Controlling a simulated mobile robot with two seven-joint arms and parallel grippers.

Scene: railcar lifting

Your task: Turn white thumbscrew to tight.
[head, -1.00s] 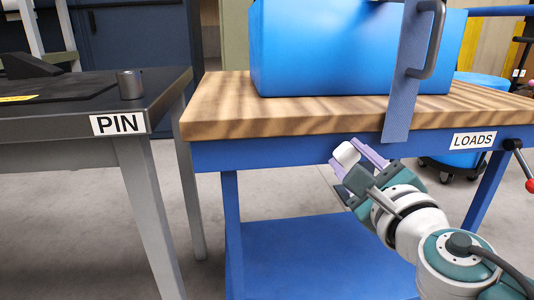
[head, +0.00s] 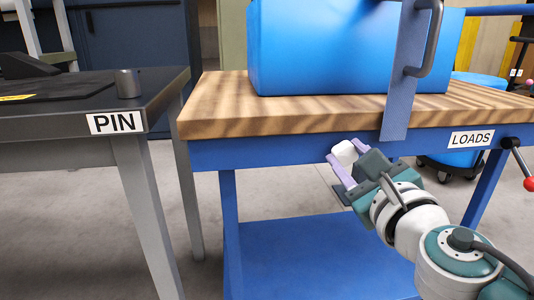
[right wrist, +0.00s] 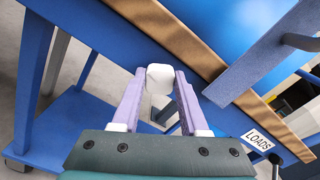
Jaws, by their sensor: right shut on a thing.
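The white thumbscrew (head: 345,153) shows at the front blue rail of the workbench, below the wooden top. It also shows in the right wrist view (right wrist: 160,78), between the tips of two purple fingers. My right gripper (head: 346,162) is shut on the thumbscrew, one finger on each side of it. The thumbscrew's shaft and any thread are hidden. My left gripper is not in view.
A blue case (head: 350,50) stands on the wooden benchtop (head: 290,115), with a blue strap (head: 397,110) hanging over the front edge. A red-knobbed lever (head: 529,183) is at the right. A dark table (head: 60,125) labelled PIN stands at the left.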

